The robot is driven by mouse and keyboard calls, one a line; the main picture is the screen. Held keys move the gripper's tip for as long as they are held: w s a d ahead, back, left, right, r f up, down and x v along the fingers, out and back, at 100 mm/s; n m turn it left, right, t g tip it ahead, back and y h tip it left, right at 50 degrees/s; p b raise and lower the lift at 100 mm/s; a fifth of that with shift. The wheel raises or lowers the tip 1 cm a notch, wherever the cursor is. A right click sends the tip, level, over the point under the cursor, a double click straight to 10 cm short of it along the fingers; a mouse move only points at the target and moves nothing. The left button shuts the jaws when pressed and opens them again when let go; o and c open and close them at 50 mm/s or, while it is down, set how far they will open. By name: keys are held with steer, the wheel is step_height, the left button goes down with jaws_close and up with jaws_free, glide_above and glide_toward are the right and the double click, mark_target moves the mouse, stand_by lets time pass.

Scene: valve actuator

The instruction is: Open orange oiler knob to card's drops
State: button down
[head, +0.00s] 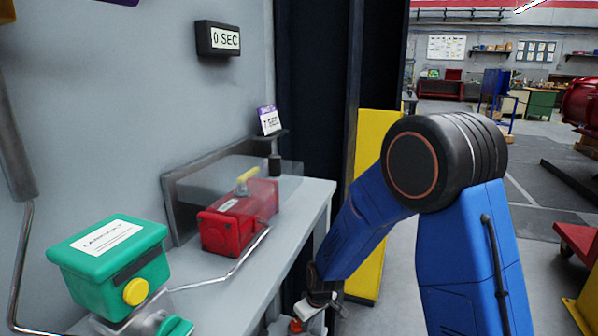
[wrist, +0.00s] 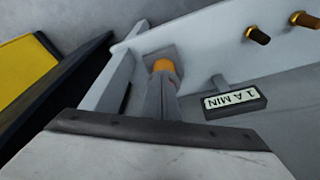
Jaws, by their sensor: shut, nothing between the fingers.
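The orange knob (wrist: 163,66) shows in the wrist view just beyond the tips of my gripper (wrist: 162,84). The fingers are together and hide part of it; I cannot tell whether they touch it.
A red box with a yellow lever (head: 238,217) sits on the grey bench (head: 311,200). A green box with a yellow knob (head: 108,262) is at left. A "0 SEC" display (head: 218,39) hangs on the wall. A yellow panel (head: 372,150) stands behind my arm. Two brass pegs show in the wrist view (wrist: 257,35).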

steer(key=shift+s+a, duration=0.5)
steer(key=shift+s, duration=0.05)
steer(key=shift+s+a, duration=0.2)
steer(key=shift+a, duration=0.3)
stand_by(0.4)
steer(key=shift+s, duration=0.1)
step_height(320, 180, up, 6)
steer(key=shift+s+d, duration=0.15)
steer(key=shift+s, duration=0.15)
stand_by(0.6)
step_height(320, 180, down, 6)
steer(key=w+d, duration=0.2)
steer(key=shift+w, duration=0.15)
stand_by(0.8)
